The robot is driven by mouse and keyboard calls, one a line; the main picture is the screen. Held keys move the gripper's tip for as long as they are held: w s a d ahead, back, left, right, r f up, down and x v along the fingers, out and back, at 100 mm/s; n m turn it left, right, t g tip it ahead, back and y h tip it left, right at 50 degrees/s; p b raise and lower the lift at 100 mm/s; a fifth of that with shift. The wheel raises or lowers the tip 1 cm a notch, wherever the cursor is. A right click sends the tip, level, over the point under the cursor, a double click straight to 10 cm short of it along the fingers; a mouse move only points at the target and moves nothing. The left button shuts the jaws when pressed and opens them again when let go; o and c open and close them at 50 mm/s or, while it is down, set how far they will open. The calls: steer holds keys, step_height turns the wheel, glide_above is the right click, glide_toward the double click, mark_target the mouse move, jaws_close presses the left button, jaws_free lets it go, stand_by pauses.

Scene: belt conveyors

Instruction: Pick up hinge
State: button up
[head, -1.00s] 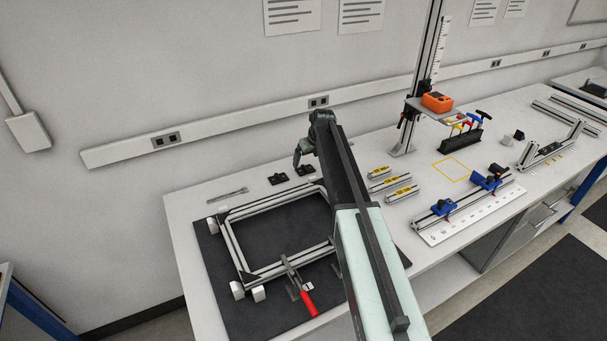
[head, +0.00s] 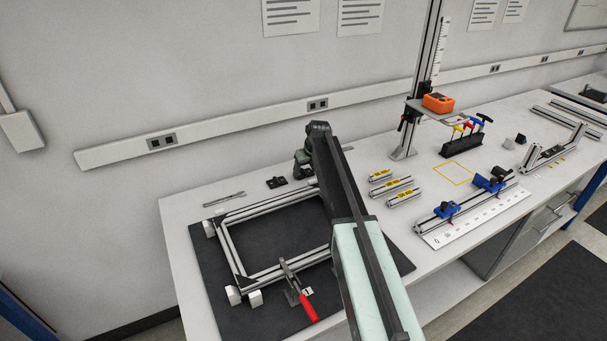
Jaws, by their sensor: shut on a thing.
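One black hinge (head: 276,182) lies flat on the white bench, between the wrench and my gripper. My gripper (head: 302,173) is down at the bench top just right of that hinge, at the spot of a second black hinge. It is shut on this second hinge, which is mostly hidden by the dark jaws and wrist. My arm reaches over the bench from the lower right and covers part of the black mat and frame.
An aluminium frame (head: 228,246) with a red-handled clamp (head: 309,307) lies on a black mat (head: 205,272) in front. A wrench (head: 224,198) lies to the left. Several yellow-labelled profile pieces (head: 391,187) lie right of my arm. The wall stands close behind.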

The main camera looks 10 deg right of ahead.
mark_target(305, 173)
steer(key=shift+r, duration=0.15)
step_height(305, 173, up, 8)
steer(key=p, duration=0.8)
steer(key=shift+r+p, duration=0.1)
steer(key=shift+p, duration=0.2)
